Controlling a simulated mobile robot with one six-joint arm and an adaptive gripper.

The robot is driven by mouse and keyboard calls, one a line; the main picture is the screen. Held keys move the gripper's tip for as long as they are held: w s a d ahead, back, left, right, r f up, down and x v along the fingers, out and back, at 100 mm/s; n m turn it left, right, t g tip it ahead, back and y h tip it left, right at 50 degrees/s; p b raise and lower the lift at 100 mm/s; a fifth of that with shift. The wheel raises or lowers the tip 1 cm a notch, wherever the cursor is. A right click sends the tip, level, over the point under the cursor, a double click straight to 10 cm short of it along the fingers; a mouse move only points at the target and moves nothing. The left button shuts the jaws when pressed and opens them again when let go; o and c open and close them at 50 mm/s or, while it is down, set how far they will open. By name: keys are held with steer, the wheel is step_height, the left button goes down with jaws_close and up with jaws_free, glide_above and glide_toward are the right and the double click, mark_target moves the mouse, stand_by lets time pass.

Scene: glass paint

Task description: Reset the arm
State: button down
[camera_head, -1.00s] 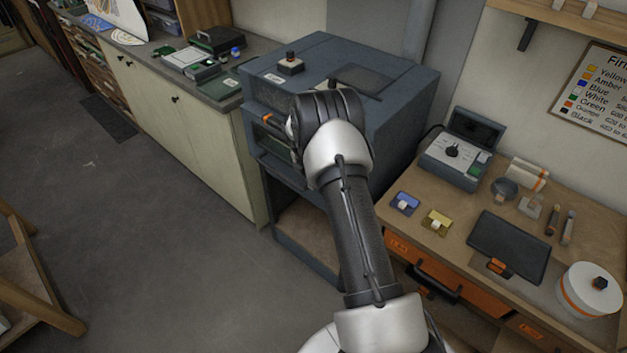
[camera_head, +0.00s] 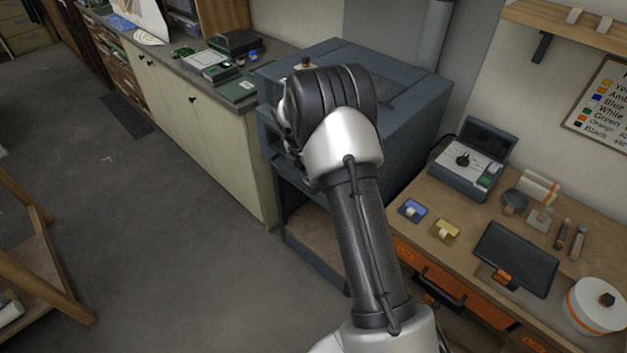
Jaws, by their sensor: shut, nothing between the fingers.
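My arm reaches up from the bottom of the head view. Its black, ribbed wrist end is in front of the blue-grey kiln (camera_head: 425,110) and hides much of the kiln's front and top. My gripper is hidden behind the wrist, so its fingers do not show. No object can be seen held.
The workbench (camera_head: 470,205) on the right holds a controller box (camera_head: 470,165), a blue block (camera_head: 412,210), a yellow block (camera_head: 445,232), a black tray (camera_head: 515,258) and a white round container (camera_head: 597,305). A cabinet counter (camera_head: 190,110) stands at left.

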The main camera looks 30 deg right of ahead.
steer(key=shift+a+r, duration=0.1)
steer(key=shift+r, duration=0.2)
steer(key=s+a+r+m+t+b, duration=0.1)
steer(key=s+a+r+m+b, duration=0.2)
steer(key=s+a+r+m, duration=0.35)
steer(key=s+a+r+m+t+b, duration=0.15)
steer(key=s+a+r+m, duration=0.25)
steer(key=s+r, duration=0.6)
steer(key=s+a+m+t+y+b, duration=0.1)
steer(key=s+a+m+b, duration=0.3)
steer(key=s, duration=1.5)
steer(key=a+m+y, duration=0.1)
steer(key=a+m, duration=0.2)
steer(key=m, duration=0.4)
steer(key=shift+s+a+y+b, duration=0.2)
steer(key=shift+s+y+b, duration=0.1)
steer(key=shift+b, duration=0.1)
